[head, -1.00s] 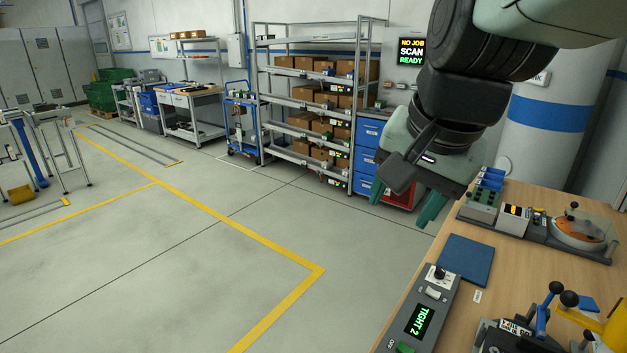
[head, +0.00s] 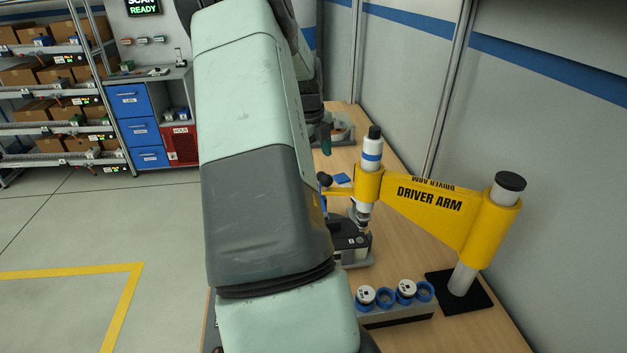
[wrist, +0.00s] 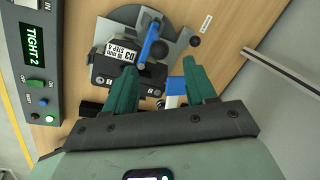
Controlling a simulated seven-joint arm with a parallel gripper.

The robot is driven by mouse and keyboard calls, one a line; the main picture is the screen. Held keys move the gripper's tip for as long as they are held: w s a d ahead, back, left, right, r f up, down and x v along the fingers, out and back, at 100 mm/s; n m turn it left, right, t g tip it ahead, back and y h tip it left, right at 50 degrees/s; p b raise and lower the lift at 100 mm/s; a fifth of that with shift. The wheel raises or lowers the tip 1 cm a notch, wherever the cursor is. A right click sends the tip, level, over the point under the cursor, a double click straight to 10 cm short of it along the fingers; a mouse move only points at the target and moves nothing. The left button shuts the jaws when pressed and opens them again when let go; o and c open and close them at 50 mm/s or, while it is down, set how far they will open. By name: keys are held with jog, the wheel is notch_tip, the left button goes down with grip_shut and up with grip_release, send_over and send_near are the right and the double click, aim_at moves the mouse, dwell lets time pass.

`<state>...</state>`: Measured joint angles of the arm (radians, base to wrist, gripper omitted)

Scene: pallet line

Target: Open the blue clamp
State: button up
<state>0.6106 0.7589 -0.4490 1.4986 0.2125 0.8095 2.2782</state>
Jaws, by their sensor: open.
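The blue clamp lever (wrist: 150,43) shows in the wrist view. It stands on a dark fixture (wrist: 103,70) with a white label, in front of a grey round plate. A black knob is beside the lever. My gripper (wrist: 160,65) is open, its two green fingers apart, with the lever just beyond the fingertips and roughly between them. I cannot tell whether the fingers touch anything. In the head view my arm hides most of the clamp, and the fixture (head: 352,244) shows only in part. A green finger of my gripper also shows there (head: 325,140).
A yellow driver arm (head: 425,207) holds a white driver (head: 370,155) above the fixture. A block of blue-rimmed cups (head: 395,313) stands at the bench front. A control box (wrist: 40,60) reading "TIGHT 2" is at the wrist view's left. Bare wood (wrist: 230,20) lies right.

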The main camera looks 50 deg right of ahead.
jog(key=x, duration=1)
jog(key=shift+a+f, duration=0.1)
jog(key=shift+f, duration=0.15)
grip_shut()
